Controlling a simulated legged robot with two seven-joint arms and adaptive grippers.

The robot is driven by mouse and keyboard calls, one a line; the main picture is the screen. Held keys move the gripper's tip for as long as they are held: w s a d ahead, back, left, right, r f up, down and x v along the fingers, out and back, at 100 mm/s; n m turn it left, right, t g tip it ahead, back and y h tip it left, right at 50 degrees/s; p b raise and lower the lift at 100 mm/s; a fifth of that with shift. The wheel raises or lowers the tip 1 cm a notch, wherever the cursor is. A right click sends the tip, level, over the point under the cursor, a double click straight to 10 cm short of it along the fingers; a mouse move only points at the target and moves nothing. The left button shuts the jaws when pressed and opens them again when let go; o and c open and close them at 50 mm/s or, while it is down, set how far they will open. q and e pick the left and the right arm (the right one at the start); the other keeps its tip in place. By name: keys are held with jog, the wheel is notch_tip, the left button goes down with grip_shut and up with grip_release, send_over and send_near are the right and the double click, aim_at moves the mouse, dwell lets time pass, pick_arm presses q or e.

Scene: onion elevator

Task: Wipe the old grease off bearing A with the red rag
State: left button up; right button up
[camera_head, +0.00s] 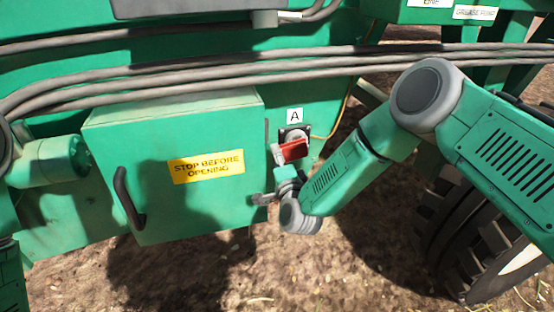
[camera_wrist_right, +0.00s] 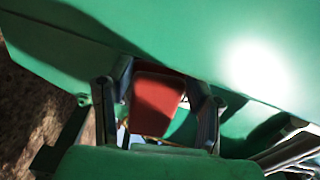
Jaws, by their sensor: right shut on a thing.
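The red rag (camera_head: 294,150) shows as a small red block just below the white A label (camera_head: 295,116). Bearing A (camera_head: 293,133) is a grey round part on a dark mount under that label, and the rag covers its lower part. My right gripper (camera_head: 283,160) is at the bearing, shut on the rag. In the right wrist view the rag (camera_wrist_right: 157,100) sits between the two dark fingers. I cannot tell how firmly the rag touches the bearing. My left gripper is not in view.
A green box with a door handle (camera_head: 128,198) and a yellow warning sign (camera_head: 206,167) stands left of the bearing. Thick grey cables (camera_head: 210,75) run above it. A large wheel (camera_head: 490,240) is at the right. Bare ground (camera_head: 340,265) lies below.

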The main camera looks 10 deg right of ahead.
aim_at(288, 158)
jog(key=shift+w+b, duration=0.6)
jog(key=shift+w, duration=0.35)
jog(key=shift+d, duration=1.6)
jog(key=shift+w+d+p, duration=0.1)
jog(key=shift+d+p, duration=0.2)
jog(key=shift+d, duration=1.5)
jog(key=shift+a+b, duration=0.35)
jog(key=shift+a, duration=3.2)
jog(key=s+p, duration=0.3)
jog(key=s, duration=0.3)
jog(key=shift+s+d, duration=0.15)
jog(key=shift+d, duration=0.05)
